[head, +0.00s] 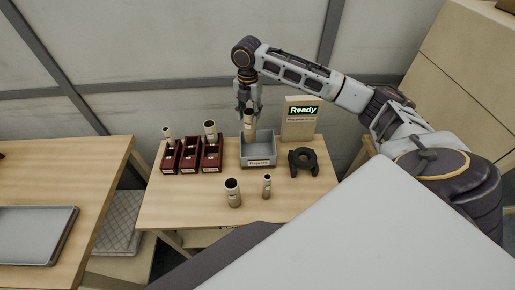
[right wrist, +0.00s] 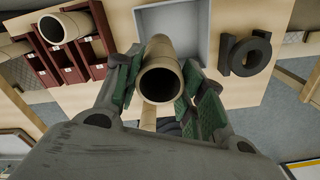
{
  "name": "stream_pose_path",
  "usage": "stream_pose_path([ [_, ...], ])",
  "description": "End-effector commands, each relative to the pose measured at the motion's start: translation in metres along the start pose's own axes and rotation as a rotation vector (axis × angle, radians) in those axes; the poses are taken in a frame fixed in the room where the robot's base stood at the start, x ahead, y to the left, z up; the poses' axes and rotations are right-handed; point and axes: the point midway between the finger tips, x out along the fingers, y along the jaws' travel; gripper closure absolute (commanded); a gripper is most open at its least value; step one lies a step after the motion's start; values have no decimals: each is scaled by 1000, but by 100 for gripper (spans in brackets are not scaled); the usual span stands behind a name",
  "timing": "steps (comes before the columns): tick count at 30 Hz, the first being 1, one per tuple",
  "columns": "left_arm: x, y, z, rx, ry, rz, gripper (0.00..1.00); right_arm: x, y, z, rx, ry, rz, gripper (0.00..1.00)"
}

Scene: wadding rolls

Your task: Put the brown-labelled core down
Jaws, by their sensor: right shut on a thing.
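My right gripper (head: 248,108) is shut on a tan cardboard core (head: 249,127), held upright at the grey bin (head: 258,162) on the small table. In the right wrist view the core (right wrist: 160,75) sits between the green-padded fingers, its open end facing the camera. The grey bin (right wrist: 205,28) shows behind it. I cannot read the core's label colour, and its lower end is hidden, so I cannot tell whether it touches the bin. My left gripper is not in view.
Red bins (head: 190,167) stand left of the grey bin, with cores (head: 210,128) in some. A wide core (head: 232,195) and a thin core (head: 267,187) stand in front.

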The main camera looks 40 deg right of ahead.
Motion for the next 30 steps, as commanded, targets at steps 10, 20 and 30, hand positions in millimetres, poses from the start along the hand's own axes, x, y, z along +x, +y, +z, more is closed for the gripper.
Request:
stream_pose_path([
  [10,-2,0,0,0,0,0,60,14,0,0,1,1,-2,73],
  [20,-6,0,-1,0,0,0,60,48,0,0,1,0,0,73],
  [30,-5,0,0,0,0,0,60,50,0,0,1,0,1,73],
])
